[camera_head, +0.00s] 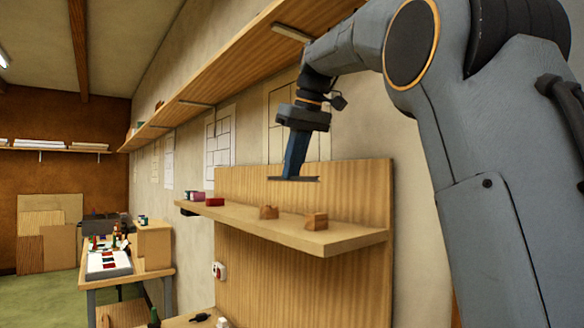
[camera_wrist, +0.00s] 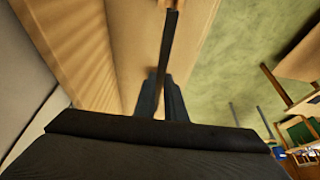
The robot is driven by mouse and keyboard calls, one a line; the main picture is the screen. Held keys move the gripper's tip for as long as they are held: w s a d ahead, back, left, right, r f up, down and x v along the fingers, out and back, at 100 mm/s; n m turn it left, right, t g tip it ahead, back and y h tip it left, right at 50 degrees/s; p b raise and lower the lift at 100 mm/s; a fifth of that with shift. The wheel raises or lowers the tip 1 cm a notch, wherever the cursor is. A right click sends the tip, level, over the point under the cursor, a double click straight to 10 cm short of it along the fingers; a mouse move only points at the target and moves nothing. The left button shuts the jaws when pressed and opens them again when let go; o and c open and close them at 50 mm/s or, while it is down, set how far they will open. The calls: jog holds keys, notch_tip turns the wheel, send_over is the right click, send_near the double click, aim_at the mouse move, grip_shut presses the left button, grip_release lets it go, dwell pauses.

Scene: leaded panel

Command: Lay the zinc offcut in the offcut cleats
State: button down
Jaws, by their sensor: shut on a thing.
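The zinc offcut (camera_head: 309,179) is a thin dark strip, held roughly level in the head view. My gripper (camera_head: 293,177) is shut on it, above the wooden shelf. In the wrist view the offcut (camera_wrist: 169,50) runs up the picture from between the fingers of my gripper (camera_wrist: 160,90). Two small notched wooden blocks, which look like the offcut cleats (camera_head: 316,221), stand apart on the shelf; the left one is another cleat (camera_head: 268,212). The offcut is above them with a clear gap. The part of it between the fingers is hidden.
The shelf (camera_head: 340,238) is fixed to a wooden back panel (camera_head: 350,190). A dark red block (camera_head: 215,202) and other small items sit at its left end. A long upper shelf (camera_head: 225,75) runs above. A workbench (camera_head: 155,272) with tools stands at left.

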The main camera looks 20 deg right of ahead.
jog(key=shift+f+b, duration=2.4)
jog(key=shift+f, duration=0.5)
jog(key=shift+s+p, duration=0.1)
jog(key=shift+p, duration=0.7)
jog(key=shift+f+b, duration=0.85)
jog(key=shift+f, duration=0.25)
jog(key=c, duration=1.7)
grip_release()
jog(key=shift+c, duration=0.2)
jog(key=b+v, duration=0.1)
jog(key=v, duration=0.6)
jog(key=shift+s+r, duration=0.1)
jog(key=shift+r, duration=0.3)
